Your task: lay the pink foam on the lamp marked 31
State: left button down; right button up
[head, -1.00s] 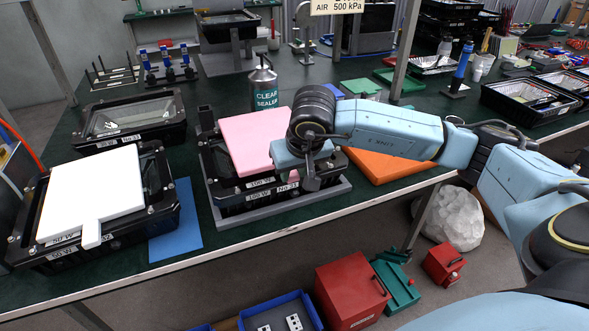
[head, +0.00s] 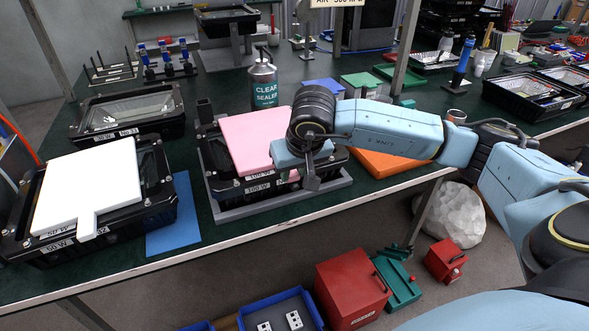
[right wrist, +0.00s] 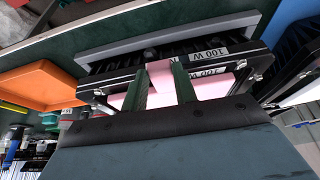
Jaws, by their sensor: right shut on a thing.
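The pink foam (head: 255,138) is a flat sheet with a tab, over the open top of a black lamp (head: 220,180) labelled 100 W. The foam looks roughly level within the lamp's frame; I cannot tell whether it rests fully on it. The lamp's number label is partly hidden by my gripper, so I cannot read it surely. My right gripper (head: 288,173) is at the lamp's near right side. In the right wrist view its green fingers (right wrist: 160,78) are shut on the foam's pink tab (right wrist: 160,70). My left gripper is out of view.
The lamp stands on a grey base (head: 285,206). A 50 W lamp with white foam (head: 92,190) is at left, another lamp (head: 128,112) behind it. A sealer bottle (head: 263,84) stands behind the pink foam. An orange tray (head: 385,163) lies right, under my arm.

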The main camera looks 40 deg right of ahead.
jog(key=o, duration=1)
jog(key=shift+o, duration=0.2)
jog(key=shift+r, duration=0.1)
jog(key=shift+s+r, duration=0.15)
jog(key=shift+r, duration=0.2)
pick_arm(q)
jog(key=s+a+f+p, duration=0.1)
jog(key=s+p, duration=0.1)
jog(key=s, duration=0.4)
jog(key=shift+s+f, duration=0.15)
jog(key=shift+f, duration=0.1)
pick_arm(e)
jog(key=v, duration=1.2)
jog(key=shift+r, duration=0.2)
jog(key=shift+s, duration=0.15)
